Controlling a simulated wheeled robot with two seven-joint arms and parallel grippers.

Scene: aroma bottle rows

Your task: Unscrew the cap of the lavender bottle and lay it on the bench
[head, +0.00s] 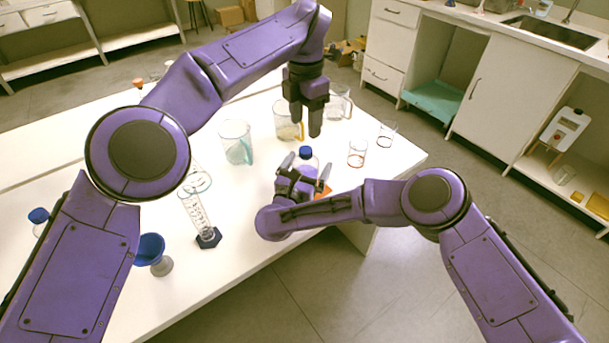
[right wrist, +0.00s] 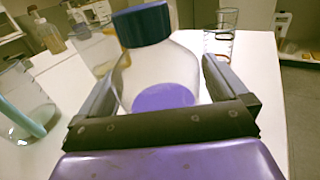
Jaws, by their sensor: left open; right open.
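The lavender bottle is clear with lavender liquid (right wrist: 163,97) low inside and a blue cap (right wrist: 142,25) on its neck. My left gripper (head: 306,127) is open and empty, pointing down above and slightly behind the cap. The white bench (head: 258,213) carries the bottle.
A beaker (head: 235,148), a jug with amber liquid (head: 284,128) and a small glass (head: 357,152) stand around the bottle. A graduated cylinder (head: 200,215) and a blue funnel (head: 150,247) are at the left. Bare bench lies left of my right gripper.

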